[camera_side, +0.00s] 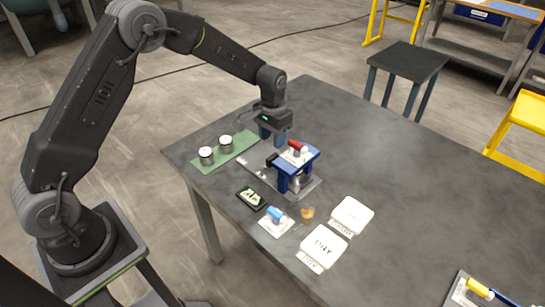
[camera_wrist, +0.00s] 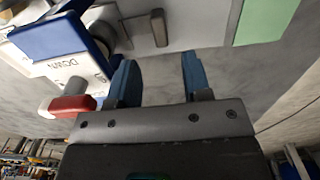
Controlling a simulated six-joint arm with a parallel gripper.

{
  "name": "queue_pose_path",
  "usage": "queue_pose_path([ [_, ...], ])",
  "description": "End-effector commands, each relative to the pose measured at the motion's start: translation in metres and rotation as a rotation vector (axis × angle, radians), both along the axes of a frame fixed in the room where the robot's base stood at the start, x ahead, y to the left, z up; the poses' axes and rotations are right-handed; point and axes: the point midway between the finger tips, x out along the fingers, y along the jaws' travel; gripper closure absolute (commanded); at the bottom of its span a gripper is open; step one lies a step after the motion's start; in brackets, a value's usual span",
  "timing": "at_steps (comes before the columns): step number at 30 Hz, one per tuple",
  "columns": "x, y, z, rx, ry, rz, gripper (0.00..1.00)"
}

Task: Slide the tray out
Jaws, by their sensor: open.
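The blue press (camera_side: 297,170) stands on a grey base plate (camera_side: 312,190) on the table, with a red-handled lever on top. The wrist view shows the press (camera_wrist: 62,36) at upper left, with a "DOWN" label and red grip (camera_wrist: 72,106). A dark round part (camera_wrist: 101,28) sits at its side. A small upright handle (camera_wrist: 158,27) stands on a light grey plate (camera_wrist: 195,25) beside the press; I cannot tell whether it belongs to the tray. My gripper (camera_side: 274,136) is open and empty above the table behind the press; its fingers show in the wrist view (camera_wrist: 160,78).
A green mat (camera_side: 206,167) with two metal tins (camera_side: 225,143) lies left of the press. In front are a black scale-like device (camera_side: 251,198), a blue item on a white pad (camera_side: 276,215) and two white labelled pads (camera_side: 325,244). The table's right side is mostly clear.

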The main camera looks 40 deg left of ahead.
Motion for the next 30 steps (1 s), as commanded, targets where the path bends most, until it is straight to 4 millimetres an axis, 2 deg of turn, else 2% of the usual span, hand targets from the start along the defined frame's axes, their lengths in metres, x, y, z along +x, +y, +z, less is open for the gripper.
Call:
queue_pose_path([
  [1,-0.001,0.000,-0.012,0.000,0.005,0.000,0.55],
  [6,-0.001,0.000,-0.045,0.000,0.004,0.000,0.55],
  [12,0.000,0.000,-0.070,0.000,0.002,0.000,0.55],
  [17,0.000,0.000,-0.078,0.000,-0.001,0.000,0.55],
  [25,0.000,0.000,-0.079,0.000,-0.001,0.000,0.55],
  [30,0.000,0.000,-0.079,0.000,-0.001,0.000,0.72],
])
